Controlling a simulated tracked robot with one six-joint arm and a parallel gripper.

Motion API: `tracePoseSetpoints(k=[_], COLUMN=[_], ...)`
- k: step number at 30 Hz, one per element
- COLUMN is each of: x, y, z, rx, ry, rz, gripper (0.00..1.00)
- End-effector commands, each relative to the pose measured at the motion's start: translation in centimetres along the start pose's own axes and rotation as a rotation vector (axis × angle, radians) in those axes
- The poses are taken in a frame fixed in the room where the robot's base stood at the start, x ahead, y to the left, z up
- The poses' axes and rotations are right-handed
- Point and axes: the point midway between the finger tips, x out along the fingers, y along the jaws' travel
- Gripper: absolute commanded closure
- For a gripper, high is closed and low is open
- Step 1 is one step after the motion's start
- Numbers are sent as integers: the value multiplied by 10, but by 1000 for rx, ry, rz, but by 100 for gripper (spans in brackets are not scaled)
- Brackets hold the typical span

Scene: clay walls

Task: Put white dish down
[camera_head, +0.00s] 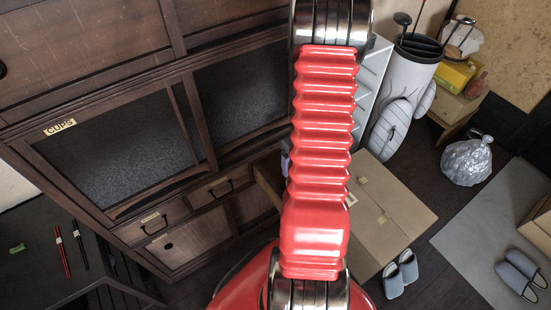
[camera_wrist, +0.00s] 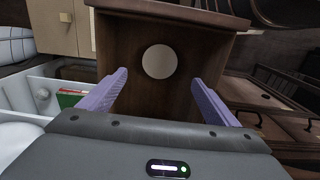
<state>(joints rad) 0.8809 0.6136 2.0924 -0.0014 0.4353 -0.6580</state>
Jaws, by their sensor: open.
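A round, pale white dish (camera_wrist: 158,61) shows in the wrist view against a dark brown wooden surface (camera_wrist: 125,45). My gripper (camera_wrist: 160,76) is open, with one purple finger on each side of the picture and a wide gap between them. The dish appears in line with this gap, beyond the fingertips, and neither finger touches it. How far it is from the fingertips I cannot tell. In the head view my red arm hides most of the gripper, and the dish does not show.
A dark wooden cabinet (camera_head: 120,150) labelled CUPS stands left. A dark table (camera_head: 35,250) holds chopsticks (camera_head: 63,250). A cardboard box (camera_head: 390,210), slippers (camera_head: 400,273) and a golf bag (camera_head: 405,95) stand right.

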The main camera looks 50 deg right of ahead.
Motion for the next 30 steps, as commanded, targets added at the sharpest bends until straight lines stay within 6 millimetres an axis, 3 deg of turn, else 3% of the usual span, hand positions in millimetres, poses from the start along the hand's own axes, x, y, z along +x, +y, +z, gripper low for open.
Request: tracePoseSetpoints(k=[6, 11, 21, 30], x=[-4, -27, -116, -187], y=[-2, -15, -78, -142], z=[-2, -14, -44, -49], rx=[-3, -15, -52, -86], ry=[3, 22, 98, 173], rz=[3, 15, 53, 68], gripper=[17, 17, 17, 17])
